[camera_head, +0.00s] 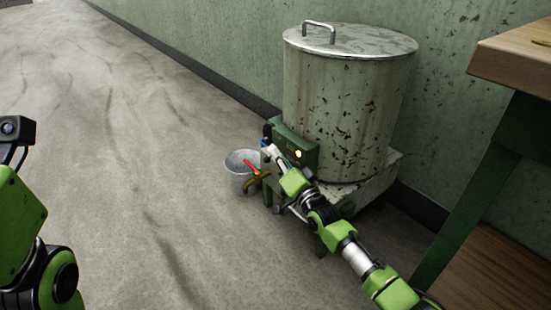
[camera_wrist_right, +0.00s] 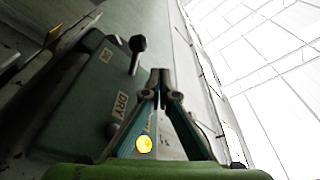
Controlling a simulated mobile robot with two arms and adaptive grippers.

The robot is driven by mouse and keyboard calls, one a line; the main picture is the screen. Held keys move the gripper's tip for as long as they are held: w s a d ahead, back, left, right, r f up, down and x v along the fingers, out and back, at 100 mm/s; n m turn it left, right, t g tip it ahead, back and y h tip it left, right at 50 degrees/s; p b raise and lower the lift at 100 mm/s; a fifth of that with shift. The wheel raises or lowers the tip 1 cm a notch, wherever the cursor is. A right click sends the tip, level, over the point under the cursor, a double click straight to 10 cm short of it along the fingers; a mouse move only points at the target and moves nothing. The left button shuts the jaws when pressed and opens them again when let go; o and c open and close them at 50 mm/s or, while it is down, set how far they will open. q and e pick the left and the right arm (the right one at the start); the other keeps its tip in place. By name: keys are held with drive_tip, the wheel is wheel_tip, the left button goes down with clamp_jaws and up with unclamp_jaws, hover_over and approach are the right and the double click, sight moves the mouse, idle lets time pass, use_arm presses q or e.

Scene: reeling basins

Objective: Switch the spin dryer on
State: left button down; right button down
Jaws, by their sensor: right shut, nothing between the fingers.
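The spin dryer (camera_head: 345,110) is a tall, worn metal drum with a lid and handle, standing against the wall. A green control box (camera_head: 292,138) is on its front left side and shows a bright yellow lamp (camera_head: 298,153). In the right wrist view the box (camera_wrist_right: 82,100) carries a DRY label, a smaller label too small to read surely, and a black-knobbed lever (camera_wrist_right: 137,48). My right gripper (camera_wrist_right: 160,76) is shut and empty, its tips just beside the lever; I cannot tell if they touch. In the head view it (camera_head: 268,146) is by the box. My left gripper is out of view.
A metal bucket (camera_head: 239,172) stands on the floor left of the dryer, by a brown spout (camera_head: 257,183) with a red handle. A wooden-topped table (camera_head: 520,62) with green legs is at the right. The floor to the left is clear.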

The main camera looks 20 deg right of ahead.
wheel_tip(320, 180, up, 8)
idle(0.5)
